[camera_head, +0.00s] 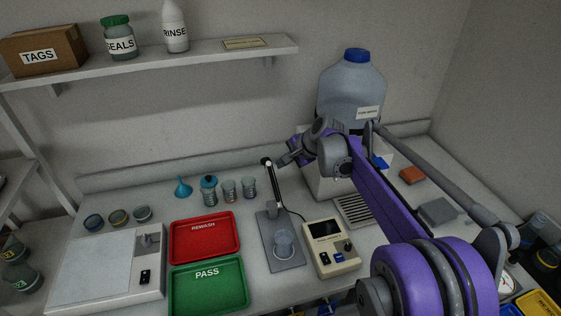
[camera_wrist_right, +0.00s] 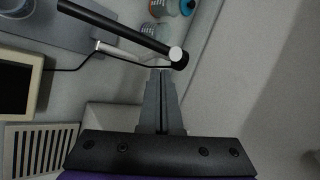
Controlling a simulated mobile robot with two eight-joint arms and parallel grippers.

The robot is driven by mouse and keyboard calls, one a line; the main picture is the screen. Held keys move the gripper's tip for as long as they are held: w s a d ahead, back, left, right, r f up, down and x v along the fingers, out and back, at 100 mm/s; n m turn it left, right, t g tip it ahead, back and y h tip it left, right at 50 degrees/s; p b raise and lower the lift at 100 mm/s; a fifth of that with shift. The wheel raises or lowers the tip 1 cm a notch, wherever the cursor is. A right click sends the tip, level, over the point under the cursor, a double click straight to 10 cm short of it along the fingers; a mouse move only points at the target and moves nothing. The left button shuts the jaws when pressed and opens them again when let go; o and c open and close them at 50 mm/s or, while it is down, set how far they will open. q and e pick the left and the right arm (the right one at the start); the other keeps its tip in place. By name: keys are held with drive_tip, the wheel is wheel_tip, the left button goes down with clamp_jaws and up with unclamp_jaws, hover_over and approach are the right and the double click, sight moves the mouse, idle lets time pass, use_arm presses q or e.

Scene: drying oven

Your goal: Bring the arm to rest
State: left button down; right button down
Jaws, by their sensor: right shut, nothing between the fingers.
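My right arm, purple and grey, reaches in from the lower right in the head view. Its gripper (camera_head: 284,161) is in the air over the back of the bench, close to the top of a black stand (camera_head: 268,170). In the right wrist view the gripper's fingers (camera_wrist_right: 160,78) are together with nothing between them, just by the end of the stand's black bar (camera_wrist_right: 122,28). I cannot tell whether they touch it. A clear beaker (camera_head: 284,243) stands on the stand's grey base (camera_head: 267,258). My left gripper is not in view.
A red REWASH tray (camera_head: 180,252) and green PASS tray (camera_head: 180,299) lie left of the stand. A cream meter (camera_head: 324,266) stands right of it. A large blue-capped jug (camera_head: 350,88) stands behind my arm. A shelf (camera_head: 200,57) hangs above.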

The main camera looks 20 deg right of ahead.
drive_tip(key=w+v, duration=0.1)
drive_tip(key=v, duration=0.9)
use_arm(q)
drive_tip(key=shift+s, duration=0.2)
use_arm(e)
drive_tip(key=s+a+f+n+h, duration=0.1)
drive_tip(key=s+a+f+n, duration=0.2)
drive_tip(key=s, duration=0.6)
drive_tip(key=s+a+f+n+g+h, duration=0.1)
drive_tip(key=s+a+f+n, duration=0.3)
drive_tip(key=s+f, duration=0.5)
drive_tip(key=s+a+f+n+h, duration=0.1)
drive_tip(key=s+a+f+n, duration=0.3)
drive_tip(key=s+n, duration=0.3)
drive_tip(key=s+f, duration=0.1)
drive_tip(key=s, duration=0.3)
drive_tip(key=shift+f+n+h, duration=0.3)
drive_tip(key=shift+f, duration=0.1)
drive_tip(key=shift+w+a, duration=0.1)
